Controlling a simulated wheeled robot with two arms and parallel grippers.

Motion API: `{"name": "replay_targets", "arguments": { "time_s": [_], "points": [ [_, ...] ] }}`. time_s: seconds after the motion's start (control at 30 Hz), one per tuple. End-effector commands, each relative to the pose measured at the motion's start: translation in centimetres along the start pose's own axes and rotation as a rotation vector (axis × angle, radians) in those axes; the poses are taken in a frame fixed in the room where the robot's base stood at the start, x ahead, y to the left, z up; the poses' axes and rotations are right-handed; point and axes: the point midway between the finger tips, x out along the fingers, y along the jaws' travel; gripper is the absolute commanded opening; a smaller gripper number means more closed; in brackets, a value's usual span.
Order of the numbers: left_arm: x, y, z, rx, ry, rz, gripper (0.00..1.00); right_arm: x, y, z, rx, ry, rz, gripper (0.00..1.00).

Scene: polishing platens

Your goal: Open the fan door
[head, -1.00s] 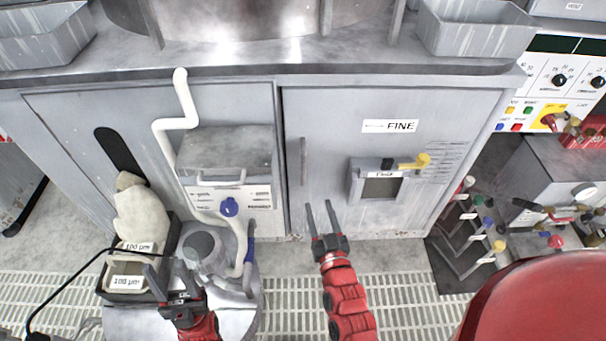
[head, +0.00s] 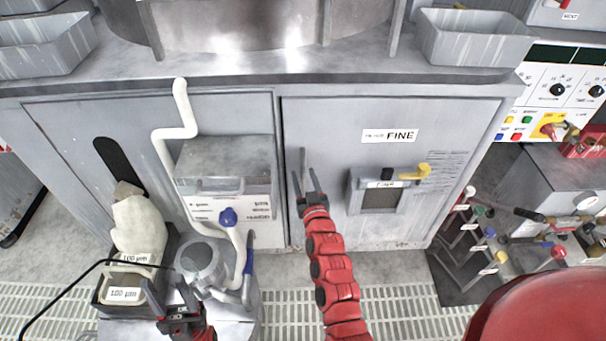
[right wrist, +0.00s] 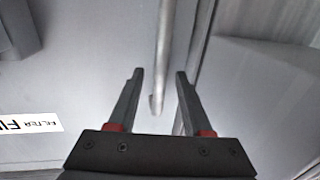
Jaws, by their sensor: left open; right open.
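A grey cabinet door (head: 340,205) carries a FINE label (head: 389,135) and a slim vertical handle (head: 303,160) near its left edge. No label naming a fan is readable. My right gripper (head: 304,173) is open at the handle's lower part. In the right wrist view the handle (right wrist: 163,45) appears between the open fingers (right wrist: 159,75), with its lower end nearer the palm; whether they touch it is unclear. The door looks closed, with a dark seam at its left edge. My left gripper (head: 163,287) is open and empty at the lower left.
A grey box (head: 225,160) with a blue knob (head: 228,217) and white pipe (head: 182,105) stands left of the door. A small window unit (head: 381,198) with a yellow lever (head: 416,172) is on the door. A valve rack (head: 470,245) stands to the right. Floor grating lies below.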

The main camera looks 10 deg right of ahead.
Motion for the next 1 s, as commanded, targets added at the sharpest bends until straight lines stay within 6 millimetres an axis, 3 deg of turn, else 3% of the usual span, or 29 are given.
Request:
{"name": "replay_targets", "arguments": {
  "time_s": [0.17, 0.47, 0.73, 1.0],
  "points": [
    [-0.08, 0.0, 0.01, 0.0, 0.0, 0.0, 0.5, 1.34, 0.01, -0.2, -0.001, 0.003, 0.0, 0.5],
    [-0.07, 0.0, 0.01, 0.0, 0.0, 0.0, 0.5, 1.49, 0.0, -0.13, -0.001, 0.002, 0.0, 0.5],
    [-0.07, 0.0, 0.01, 0.0, 0.0, 0.0, 0.5, 1.48, 0.0, -0.12, -0.001, 0.002, 0.0, 0.03],
    [-0.08, 0.0, 0.01, 0.0, 0.0, 0.0, 0.5, 1.47, 0.01, -0.1, -0.001, 0.002, 0.0, 0.0]
  ]
}}
